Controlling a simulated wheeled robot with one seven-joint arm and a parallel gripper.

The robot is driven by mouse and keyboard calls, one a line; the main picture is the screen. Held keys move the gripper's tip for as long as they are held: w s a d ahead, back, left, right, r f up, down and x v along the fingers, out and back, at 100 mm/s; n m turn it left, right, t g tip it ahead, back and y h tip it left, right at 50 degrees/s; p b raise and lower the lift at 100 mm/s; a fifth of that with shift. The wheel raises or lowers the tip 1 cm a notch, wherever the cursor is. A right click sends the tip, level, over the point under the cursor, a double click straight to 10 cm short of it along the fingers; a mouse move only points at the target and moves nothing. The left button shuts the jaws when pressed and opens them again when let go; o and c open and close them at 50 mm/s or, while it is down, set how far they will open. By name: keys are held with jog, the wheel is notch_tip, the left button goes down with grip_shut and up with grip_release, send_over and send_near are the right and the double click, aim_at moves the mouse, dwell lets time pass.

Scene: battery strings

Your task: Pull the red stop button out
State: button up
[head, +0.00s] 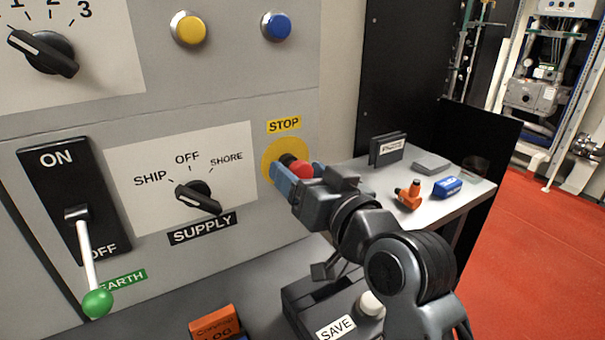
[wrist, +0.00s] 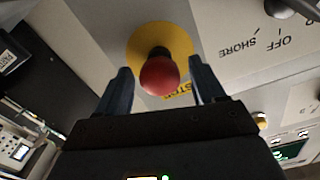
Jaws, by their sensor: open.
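The red stop button (head: 301,169) sits on a round yellow plate (head: 270,158) on the grey panel, under the yellow STOP label (head: 284,125). In the wrist view the red button (wrist: 159,77) stands out from the yellow plate (wrist: 135,45) on a dark stem. My gripper (head: 298,171) is at the button, its blue fingers on either side of it. In the wrist view my gripper (wrist: 160,88) is open, with a finger left and right of the button and visible gaps between. The button's lower side is partly hidden by my gripper in the head view.
Left of the button are the SUPPLY rotary switch (head: 198,197) and the ON/OFF lever with a green knob (head: 98,303). Below my arm is a dark box labelled SAVE (head: 336,327). A side table (head: 355,172) at right holds an orange tool (head: 409,195) and a blue item (head: 447,187).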

jog(key=v, duration=0.7)
jog(key=shift+s+d+b, duration=0.15)
jog(key=shift+s+b, duration=0.1)
jog(key=shift+b, duration=0.15)
